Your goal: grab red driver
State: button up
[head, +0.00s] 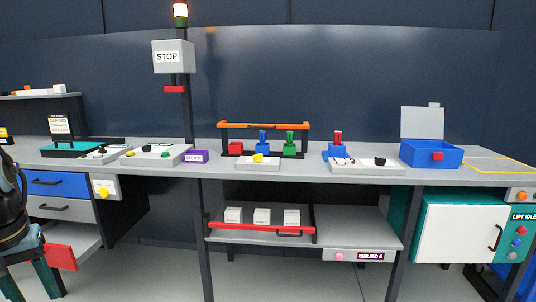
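I see two red candidates for the driver and cannot tell which it is. One is an upright red piece (338,137) standing in a blue block (336,150), right of the orange-topped rack. The other is a low red block (236,148) at the left end of the rack (264,125). A blue piece (263,141) and a green piece (290,141) stand upright in the same rack. My gripper is not in view; a dark rounded shape at the left edge may be part of my arm.
The long grey bench (218,172) also carries a purple block (195,156), several light trays, and an open blue box (431,154) at right. A post with a STOP box (174,56) rises behind. A lower shelf has a red front rail (262,229). A red panel (61,257) juts out lower left.

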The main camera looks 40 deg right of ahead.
aim_at(337, 135)
jog(key=l+u, duration=0.1)
jog(key=l, duration=1.1)
jog(key=k+l+u, duration=0.15)
jog(key=l, duration=0.45)
jog(key=l+u, duration=0.1)
jog(key=l, duration=0.55)
jog(key=k+l, duration=0.1)
jog(key=l, duration=0.5)
jog(key=u, duration=0.05)
